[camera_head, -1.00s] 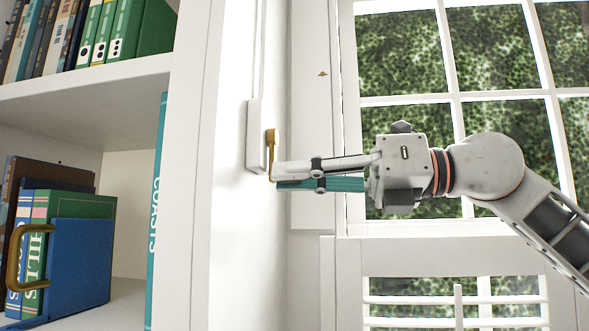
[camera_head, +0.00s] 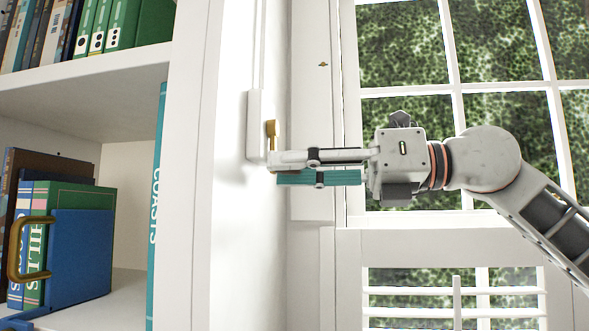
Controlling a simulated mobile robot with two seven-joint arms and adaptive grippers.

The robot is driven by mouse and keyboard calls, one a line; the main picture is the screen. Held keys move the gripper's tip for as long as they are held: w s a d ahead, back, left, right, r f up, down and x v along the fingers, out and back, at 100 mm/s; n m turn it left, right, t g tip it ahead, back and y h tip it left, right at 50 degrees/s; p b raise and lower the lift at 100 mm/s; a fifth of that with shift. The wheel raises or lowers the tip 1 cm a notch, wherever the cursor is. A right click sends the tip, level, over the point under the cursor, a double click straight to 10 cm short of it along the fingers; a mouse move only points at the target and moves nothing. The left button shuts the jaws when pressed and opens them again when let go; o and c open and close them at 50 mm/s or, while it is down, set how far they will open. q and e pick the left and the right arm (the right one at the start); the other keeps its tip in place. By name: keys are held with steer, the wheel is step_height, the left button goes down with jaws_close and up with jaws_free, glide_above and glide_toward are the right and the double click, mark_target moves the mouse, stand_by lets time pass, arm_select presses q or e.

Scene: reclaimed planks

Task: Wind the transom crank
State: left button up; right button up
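The transom crank is a small brass handle (camera_head: 271,130) on a narrow white box (camera_head: 254,125) fixed to the white wall, left of the window. Its upper part shows; its lower part is mostly hidden behind my fingertip. My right gripper (camera_head: 272,161) comes in from the right, level, with its fingertips at the lower end of the handle. One finger hides the other, so I cannot tell whether they are closed on it. A teal strip (camera_head: 322,177) runs just below the finger; I cannot tell whether it is part of the gripper.
A white bookcase (camera_head: 190,200) with books stands at the left, close to the crank wall. The window frame (camera_head: 452,90) and a lower slatted panel (camera_head: 350,260) lie behind my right arm.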

steer(key=shift+d, duration=0.1)
steer(key=shift+d, duration=0.15)
steer(key=s+d, duration=0.2)
steer(key=d, duration=0.9)
steer(key=shift+s+d, duration=0.15)
steer(key=shift+s, duration=0.05)
